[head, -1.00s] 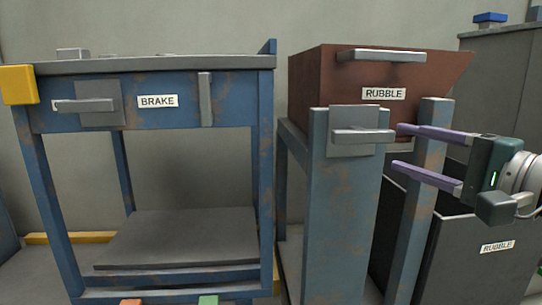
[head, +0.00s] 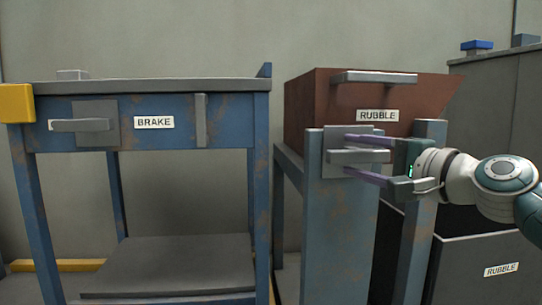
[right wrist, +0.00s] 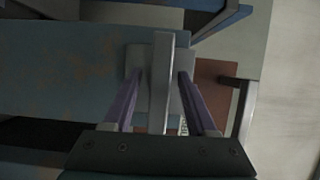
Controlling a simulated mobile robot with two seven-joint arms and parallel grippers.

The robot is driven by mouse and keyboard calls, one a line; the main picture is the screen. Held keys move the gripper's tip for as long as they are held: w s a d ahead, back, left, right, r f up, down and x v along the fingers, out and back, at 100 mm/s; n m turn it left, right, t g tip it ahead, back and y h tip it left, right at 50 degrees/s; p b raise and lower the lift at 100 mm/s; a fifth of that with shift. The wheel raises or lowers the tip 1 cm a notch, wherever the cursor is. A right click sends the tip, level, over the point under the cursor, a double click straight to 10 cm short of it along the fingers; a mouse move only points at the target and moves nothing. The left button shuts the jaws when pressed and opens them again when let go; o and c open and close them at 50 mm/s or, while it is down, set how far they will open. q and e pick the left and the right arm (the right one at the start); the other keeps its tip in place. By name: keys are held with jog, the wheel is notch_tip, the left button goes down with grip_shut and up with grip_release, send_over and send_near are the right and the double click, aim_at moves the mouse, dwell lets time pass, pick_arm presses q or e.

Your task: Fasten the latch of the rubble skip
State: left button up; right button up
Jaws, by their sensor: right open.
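The rubble skip (head: 310,105) is a brown tilted-sided bin labelled RUBBLE, with a grey handle (head: 375,77) on its front. It sits on a blue-grey rusted stand. Its latch (head: 356,156) is a grey horizontal bar on a grey plate at the top of the stand's front post. My right gripper (head: 352,154) has purple fingers, one above and one below the latch bar. In the right wrist view the latch bar (right wrist: 161,80) stands between the two open fingers, with gaps at both sides. The left gripper does not show.
A blue bench (head: 230,120) labelled BRAKE, with its own grey latch bar (head: 83,125), stands at the left. A dark bin (head: 470,262) labelled RUBBLE is below right of the stand. A grey cabinet (head: 500,100) stands behind at the right.

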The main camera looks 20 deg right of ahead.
grip_shut()
dwell(0.6)
jog(key=shift+r+n+g+p, duration=0.15)
jog(key=shift+n+g+p, duration=0.15)
jog(key=shift+n+p, duration=0.45)
jog(key=n+g+h+p, duration=0.1)
jog(key=n+p, duration=0.2)
jog(key=p, duration=0.3)
jog(key=n+g+h+p, duration=0.1)
jog(key=n+p, duration=0.2)
jog(key=p, duration=0.2)
jog(key=n+g+h+p, duration=0.1)
jog(key=n+h+p, duration=0.1)
jog(key=p, duration=0.4)
jog(key=shift+a+r+n+p, duration=0.15)
jog(key=shift+n+p, duration=0.15)
jog(key=shift+n, duration=0.55)
jog(key=shift+n+g+h+p, duration=0.4)
jog(key=shift+n+h+p, duration=0.3)
jog(key=shift+n+p, duration=0.15)
jog(key=shift+f+n, duration=0.2)
jog(key=shift+n, duration=0.05)
jog(key=shift+h, duration=0.3)
